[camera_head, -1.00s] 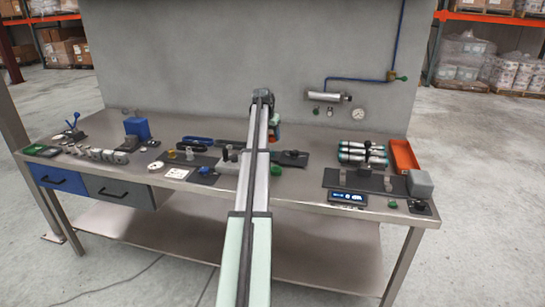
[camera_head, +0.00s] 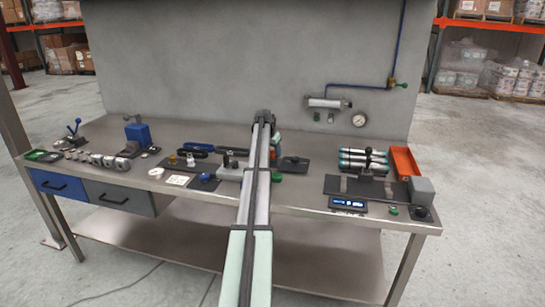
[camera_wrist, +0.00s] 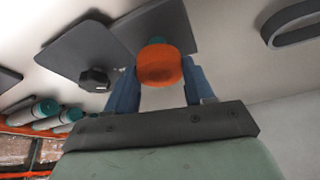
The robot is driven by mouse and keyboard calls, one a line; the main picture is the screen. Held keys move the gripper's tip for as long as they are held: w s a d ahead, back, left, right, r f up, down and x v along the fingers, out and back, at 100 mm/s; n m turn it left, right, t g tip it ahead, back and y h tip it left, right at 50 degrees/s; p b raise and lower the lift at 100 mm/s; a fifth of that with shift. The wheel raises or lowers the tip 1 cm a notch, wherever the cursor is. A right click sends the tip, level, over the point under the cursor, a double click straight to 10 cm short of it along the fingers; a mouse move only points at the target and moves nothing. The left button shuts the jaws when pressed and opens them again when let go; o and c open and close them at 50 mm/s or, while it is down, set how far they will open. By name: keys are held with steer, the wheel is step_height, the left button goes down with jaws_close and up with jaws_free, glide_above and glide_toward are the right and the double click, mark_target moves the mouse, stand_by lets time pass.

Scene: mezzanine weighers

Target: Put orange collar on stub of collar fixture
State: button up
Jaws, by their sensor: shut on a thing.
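In the wrist view the orange collar (camera_wrist: 160,67) sits between the two blue fingers of my gripper (camera_wrist: 161,82), which is shut on it. A teal round part (camera_wrist: 157,42) shows just beyond the collar, over a dark plate (camera_wrist: 172,22); I cannot tell whether it is the stub or whether the collar touches it. In the head view my arm hides the gripper and the collar. A dark plate with a black knob (camera_head: 291,160) lies just right of the arm there; the knob also shows in the wrist view (camera_wrist: 97,80). I cannot tell which plate is the collar fixture.
Teal-ended cylinders (camera_head: 362,153) lie on a rack at the right, with an orange bin (camera_head: 405,163) beside it. A grey block (camera_head: 421,190) stands at the right front. Several metal pieces (camera_head: 110,160) and a blue block (camera_head: 138,133) are at the left.

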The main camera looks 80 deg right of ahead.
steer(key=shift+f, duration=1.3)
steer(key=shift+f, duration=0.15)
steer(key=o, duration=1)
steer(key=v, duration=1.2)
